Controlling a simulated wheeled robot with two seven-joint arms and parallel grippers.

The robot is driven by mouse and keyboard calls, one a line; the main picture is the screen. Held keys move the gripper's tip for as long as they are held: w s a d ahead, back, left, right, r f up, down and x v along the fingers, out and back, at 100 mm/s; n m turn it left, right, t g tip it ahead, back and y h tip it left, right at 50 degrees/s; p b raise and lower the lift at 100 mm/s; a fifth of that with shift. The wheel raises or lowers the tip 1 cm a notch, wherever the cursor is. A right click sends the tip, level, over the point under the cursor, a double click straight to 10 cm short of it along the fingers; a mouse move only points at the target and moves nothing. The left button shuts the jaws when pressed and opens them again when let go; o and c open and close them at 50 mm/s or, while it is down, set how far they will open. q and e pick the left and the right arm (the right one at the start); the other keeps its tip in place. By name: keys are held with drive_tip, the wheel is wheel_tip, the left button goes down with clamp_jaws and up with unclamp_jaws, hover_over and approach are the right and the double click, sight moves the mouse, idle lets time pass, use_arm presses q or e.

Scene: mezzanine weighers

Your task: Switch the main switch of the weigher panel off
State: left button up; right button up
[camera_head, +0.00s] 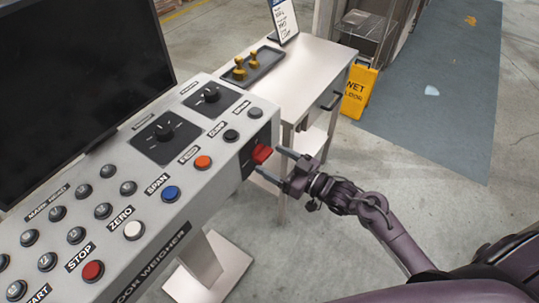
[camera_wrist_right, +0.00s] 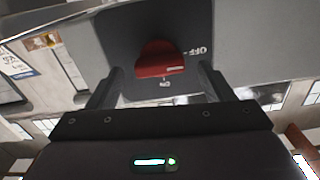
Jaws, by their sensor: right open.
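The weigher panel (camera_head: 205,190) is a long sloped grey console at the left of the head view. Its main switch is a red handle (camera_head: 262,153) on a black plate on the panel's right end. In the right wrist view, the red handle (camera_wrist_right: 160,58) stands centred between the fingers, with a pale mark on its lower edge close to the ON label. The OFF label (camera_wrist_right: 198,50) is to its right. My right gripper (camera_head: 273,164) is open, its fingers pointing at the switch from the right; contact cannot be told. My left gripper is out of view.
A steel side table (camera_head: 308,75) with a dark tray (camera_head: 259,64) stands behind the switch end. Push buttons and two black knobs cover the panel top. A yellow wet-floor sign (camera_head: 359,91) stands further back.

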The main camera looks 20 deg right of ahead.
drive_tip(key=shift+x, duration=1)
drive_tip(key=shift+c, duration=0.4)
drive_tip(key=c, duration=0.9)
drive_tip(key=shift+f+n, duration=0.1)
drive_tip(key=shift+n, duration=0.5)
drive_tip(key=o, duration=1)
drive_tip(key=shift+s+d, duration=0.25)
drive_tip(key=b+v, duration=0.1)
drive_tip(key=v, duration=0.6)
